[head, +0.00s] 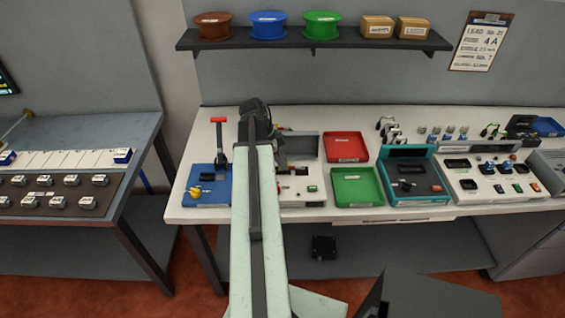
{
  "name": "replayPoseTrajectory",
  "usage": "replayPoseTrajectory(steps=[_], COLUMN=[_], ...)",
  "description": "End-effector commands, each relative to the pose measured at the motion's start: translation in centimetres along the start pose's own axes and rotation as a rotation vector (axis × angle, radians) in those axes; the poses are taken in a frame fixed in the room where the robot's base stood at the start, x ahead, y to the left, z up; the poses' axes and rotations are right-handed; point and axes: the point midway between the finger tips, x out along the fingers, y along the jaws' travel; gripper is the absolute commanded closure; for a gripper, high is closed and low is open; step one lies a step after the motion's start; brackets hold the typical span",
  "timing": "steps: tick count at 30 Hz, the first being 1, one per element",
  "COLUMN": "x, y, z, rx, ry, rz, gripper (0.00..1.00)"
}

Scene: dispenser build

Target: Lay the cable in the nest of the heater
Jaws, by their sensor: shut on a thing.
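My arm reaches from the bottom of the head view up over the white bench. My gripper (279,157) is small, dark and mostly hidden behind the arm, over a cream station (303,214) with a grey back panel. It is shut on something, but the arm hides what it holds. I cannot make out the cable in it. Several looped black-and-white items (388,129), possibly cables, stand at the back of the bench. No label for the heater is readable, so I cannot tell which station it is. A nest is not clearly visible.
A blue fixture with a red-topped lever (210,188) stands left of the arm. Right of it are a red tray (346,147), a green tray (357,187), a teal station (411,177) and a cream panel (494,186). A shelf (314,41) with spools hangs above.

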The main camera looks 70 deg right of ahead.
Motion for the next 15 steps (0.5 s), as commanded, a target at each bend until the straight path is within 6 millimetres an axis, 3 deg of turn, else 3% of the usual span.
replayPoseTrajectory(steps=[15], x=[0.58], y=[-0.01], z=[0.3], rx=[-0.001], ry=[0.0], rz=[0.0], gripper=[1.0])
